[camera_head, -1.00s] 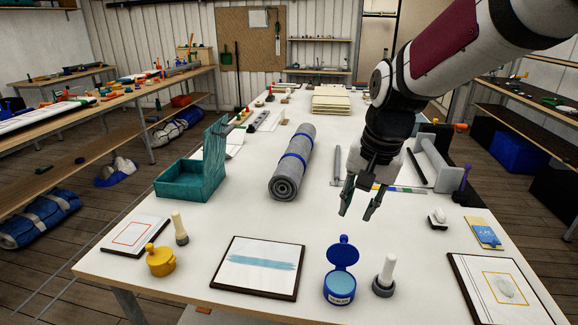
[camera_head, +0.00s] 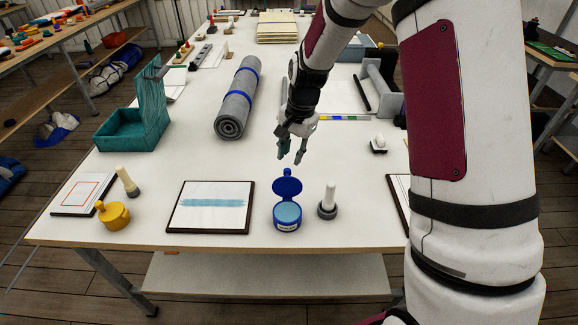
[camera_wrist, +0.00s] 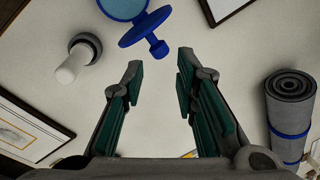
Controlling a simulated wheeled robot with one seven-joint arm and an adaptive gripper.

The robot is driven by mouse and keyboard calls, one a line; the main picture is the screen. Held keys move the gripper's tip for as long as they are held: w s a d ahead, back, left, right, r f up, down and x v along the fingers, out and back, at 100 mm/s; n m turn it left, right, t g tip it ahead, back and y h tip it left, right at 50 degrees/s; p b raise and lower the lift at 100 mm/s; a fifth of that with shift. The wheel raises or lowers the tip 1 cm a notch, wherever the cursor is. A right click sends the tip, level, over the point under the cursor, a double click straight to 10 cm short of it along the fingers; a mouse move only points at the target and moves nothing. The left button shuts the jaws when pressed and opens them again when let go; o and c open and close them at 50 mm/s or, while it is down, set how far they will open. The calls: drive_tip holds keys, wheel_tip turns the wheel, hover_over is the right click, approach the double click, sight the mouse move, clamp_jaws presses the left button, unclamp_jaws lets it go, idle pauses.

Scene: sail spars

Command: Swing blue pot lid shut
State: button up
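The blue pot (camera_head: 287,220) stands on the white table near its front edge, with light blue contents showing inside. Its blue lid (camera_head: 288,184) is open, raised upright at the pot's far side, with a small knob. In the wrist view the lid (camera_wrist: 146,27) and its knob lie just beyond the fingertips, and the pot (camera_wrist: 122,8) is cut off by the top edge. My gripper (camera_head: 291,155) is above the table, behind the lid and apart from it. Its green-padded fingers (camera_wrist: 158,75) are spread open with nothing between them.
A white-handled stamp (camera_head: 328,201) stands close right of the pot. A framed blue-stroke sheet (camera_head: 210,207) lies left, with a yellow pot (camera_head: 113,215) beyond it. A grey roll (camera_head: 238,98) and a teal open box (camera_head: 125,130) are farther back.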

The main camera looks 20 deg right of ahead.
sight(288, 169)
drive_tip(key=shift+w+a+f+p, duration=0.1)
drive_tip(key=shift+w+f, duration=0.05)
drive_tip(key=shift+f, duration=0.85)
drive_tip(key=shift+w+a+f+p, duration=0.1)
drive_tip(key=shift+a+f, duration=0.05)
drive_tip(key=shift+f, duration=0.85)
drive_tip(key=shift+w+a+f+p, duration=0.1)
drive_tip(key=shift+w+f, duration=0.05)
drive_tip(key=shift+f, duration=0.85)
clamp_jaws()
